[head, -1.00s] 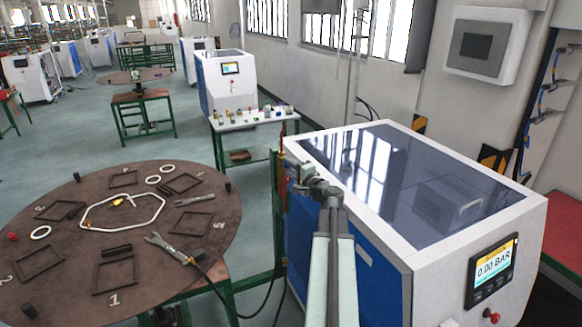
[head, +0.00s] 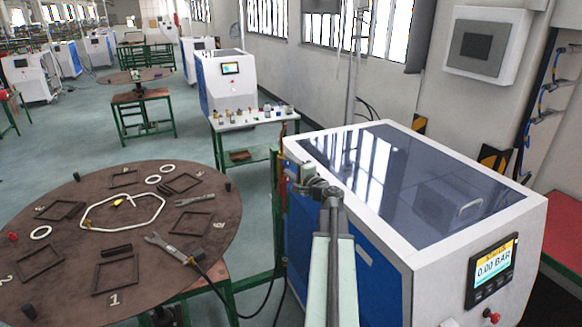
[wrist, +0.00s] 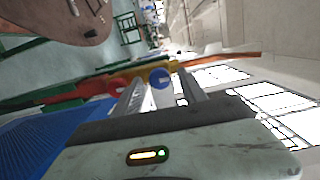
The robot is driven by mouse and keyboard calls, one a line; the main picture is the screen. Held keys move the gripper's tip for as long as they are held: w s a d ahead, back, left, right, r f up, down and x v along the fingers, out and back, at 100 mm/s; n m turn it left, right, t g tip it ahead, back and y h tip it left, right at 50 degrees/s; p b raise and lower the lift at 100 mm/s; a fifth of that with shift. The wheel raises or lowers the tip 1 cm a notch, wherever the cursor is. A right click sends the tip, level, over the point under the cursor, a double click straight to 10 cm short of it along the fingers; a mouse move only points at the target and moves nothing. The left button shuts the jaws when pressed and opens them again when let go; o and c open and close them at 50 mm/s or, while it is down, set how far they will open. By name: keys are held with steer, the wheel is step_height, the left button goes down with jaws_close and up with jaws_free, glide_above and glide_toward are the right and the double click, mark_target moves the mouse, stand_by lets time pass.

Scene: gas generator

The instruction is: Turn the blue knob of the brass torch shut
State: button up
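The brass torch (wrist: 141,70) lies across the wrist view, with a green post end at left and an orange-red tip at right. Its blue knob (wrist: 160,78) faces the camera, and a red knob (wrist: 117,87) sits to its left. My gripper (wrist: 158,80) is open, with one finger on each side of the blue knob; I cannot tell whether they touch it. In the head view my gripper (head: 304,181) is beside the machine's left side.
The blue-and-white generator (head: 400,190) stands right of my arm; its display reads 0.00 BAR. A round brown table (head: 190,215) with frames, a white hexagon and a cabled tool is at left. A white-topped table (head: 250,118) with small parts stands behind.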

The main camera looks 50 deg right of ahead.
steer(key=v, duration=0.7)
steer(key=shift+s, duration=0.35)
steer(key=shift+a, duration=0.1)
